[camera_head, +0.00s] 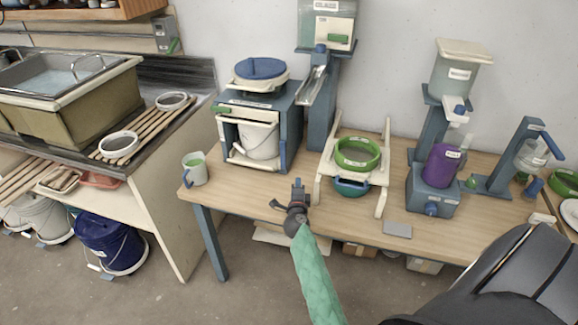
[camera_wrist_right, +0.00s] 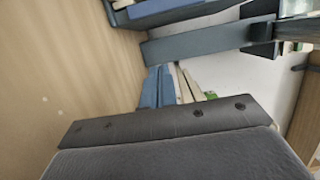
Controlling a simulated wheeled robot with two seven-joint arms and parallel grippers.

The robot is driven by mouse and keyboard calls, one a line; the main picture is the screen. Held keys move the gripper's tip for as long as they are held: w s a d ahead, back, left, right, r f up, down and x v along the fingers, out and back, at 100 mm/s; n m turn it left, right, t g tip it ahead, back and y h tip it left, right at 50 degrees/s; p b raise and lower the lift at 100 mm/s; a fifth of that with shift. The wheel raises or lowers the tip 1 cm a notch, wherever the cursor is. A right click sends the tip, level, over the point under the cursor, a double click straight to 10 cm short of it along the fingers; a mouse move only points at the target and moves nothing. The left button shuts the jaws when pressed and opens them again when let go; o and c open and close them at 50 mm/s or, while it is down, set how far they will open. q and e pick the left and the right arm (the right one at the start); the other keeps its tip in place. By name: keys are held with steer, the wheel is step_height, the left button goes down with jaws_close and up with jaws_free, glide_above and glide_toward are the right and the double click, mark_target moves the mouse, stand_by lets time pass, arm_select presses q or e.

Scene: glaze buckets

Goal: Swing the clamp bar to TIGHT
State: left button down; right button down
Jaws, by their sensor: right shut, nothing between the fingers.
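The blue-framed clamp machine (camera_head: 287,118) stands on the bench at centre left, with a white bucket (camera_head: 260,140) inside it. A green bar-like part (camera_head: 224,110) sits at its upper front left beside a white label strip; I cannot tell whether this is the clamp bar, and the label is too small to read. My right gripper (camera_head: 298,184) is shut and empty, apart from the machine, to the right of its front in the head view. The right wrist view shows blue-grey beams close by and no readable label. My left gripper is not in view.
A wooden rack with a green sieve ring (camera_head: 358,154) stands right of my gripper. A white mug (camera_head: 195,169) is left of the machine. A purple container (camera_head: 441,166) sits in a blue stand further right. Some bare bench lies around my gripper.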

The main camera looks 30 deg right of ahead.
mark_target(283, 155)
stand_by(0.3)
steer(key=x, duration=0.9)
steer(key=shift+w+d, duration=0.15)
steer(key=w, duration=0.1)
steer(key=w+a, duration=0.1)
steer(key=shift+w+a+f, duration=0.15)
steer(key=shift+w+a, duration=0.1)
steer(key=shift+w, duration=0.05)
steer(key=shift+w+a, duration=0.35)
steer(key=shift+w, duration=0.05)
steer(key=shift+w+a, duration=0.1)
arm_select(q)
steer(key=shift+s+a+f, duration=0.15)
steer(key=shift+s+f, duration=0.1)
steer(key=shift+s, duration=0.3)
